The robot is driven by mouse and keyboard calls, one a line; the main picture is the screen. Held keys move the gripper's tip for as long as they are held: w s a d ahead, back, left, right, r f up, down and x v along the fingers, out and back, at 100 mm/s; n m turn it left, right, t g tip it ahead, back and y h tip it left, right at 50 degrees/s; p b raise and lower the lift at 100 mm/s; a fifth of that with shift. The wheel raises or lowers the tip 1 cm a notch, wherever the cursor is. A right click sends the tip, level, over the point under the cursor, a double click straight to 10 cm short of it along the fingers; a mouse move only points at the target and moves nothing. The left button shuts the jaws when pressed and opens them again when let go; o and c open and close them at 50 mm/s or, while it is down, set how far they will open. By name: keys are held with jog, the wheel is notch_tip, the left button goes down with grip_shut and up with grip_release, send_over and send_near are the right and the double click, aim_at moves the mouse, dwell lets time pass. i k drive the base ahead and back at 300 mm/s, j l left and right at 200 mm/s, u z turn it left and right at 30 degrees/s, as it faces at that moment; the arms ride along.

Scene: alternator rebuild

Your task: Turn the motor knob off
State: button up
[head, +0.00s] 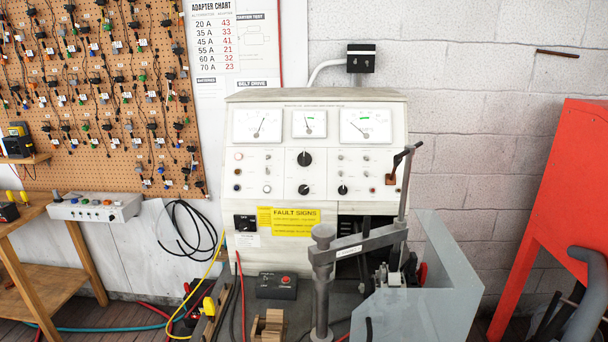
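A cream test bench (270,170) with three dial gauges stands against the wall in the head view. Its panel carries several black knobs. A larger knob (304,158) sits at the centre, with a second knob (304,190) below it and a third knob (342,190) to the right. A black switch block (245,222) is on the lower left front. The lettering is too small to tell which of these is the motor knob, or its setting. My gripper is not in view.
A black box with a red button (276,285) lies in front. A red cabinet (560,200) is at right, a wooden table (30,215) at left. Cables hang and lie around.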

aim_at(303, 189)
jog(key=i+l+u, duration=0.15)
jog(key=i, duration=0.35)
jog(key=i+l+u, duration=0.1)
jog(key=i+l, duration=0.15)
jog(key=i, duration=0.25)
jog(key=i+l+u, duration=0.15)
jog(key=i, duration=0.3)
jog(key=l, duration=0.1)
